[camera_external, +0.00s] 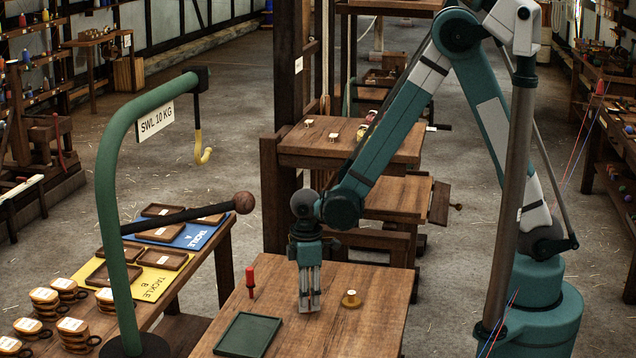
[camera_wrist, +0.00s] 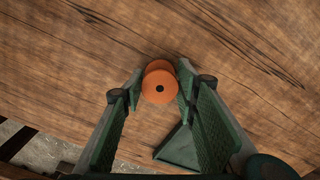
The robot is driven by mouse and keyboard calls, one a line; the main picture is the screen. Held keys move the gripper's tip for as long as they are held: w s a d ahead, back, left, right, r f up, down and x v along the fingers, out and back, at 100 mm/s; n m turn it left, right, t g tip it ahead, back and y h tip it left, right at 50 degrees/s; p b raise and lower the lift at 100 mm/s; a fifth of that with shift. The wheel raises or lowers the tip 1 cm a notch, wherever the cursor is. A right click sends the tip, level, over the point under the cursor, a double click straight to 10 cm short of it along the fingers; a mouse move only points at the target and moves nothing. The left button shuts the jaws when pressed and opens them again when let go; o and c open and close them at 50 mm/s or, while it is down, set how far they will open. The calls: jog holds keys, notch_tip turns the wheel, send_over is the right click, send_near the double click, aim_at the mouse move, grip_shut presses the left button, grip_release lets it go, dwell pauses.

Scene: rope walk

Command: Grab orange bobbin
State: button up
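The orange bobbin (camera_wrist: 159,87) stands on the wooden table in the wrist view, with its round top and centre hole facing the camera. My gripper (camera_wrist: 159,80) has one finger on each side of it, and narrow gaps seem to separate the fingers from the bobbin. In the external view my gripper (camera_external: 309,305) points straight down, its tips low over the front table.
A dark green tray (camera_external: 248,335) lies to the left, and its corner shows in the wrist view (camera_wrist: 180,148). A red upright object (camera_external: 250,282) stands left of my gripper; a yellowish bobbin (camera_external: 351,299) stands right. A green hoist post (camera_external: 112,220) rises at far left.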

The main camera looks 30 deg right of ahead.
jog(key=shift+c, duration=0.7)
jog(key=shift+c, duration=1.4)
jog(key=shift+r, duration=0.1)
jog(key=shift+r+p, duration=1)
jog(key=shift+r, duration=3.9)
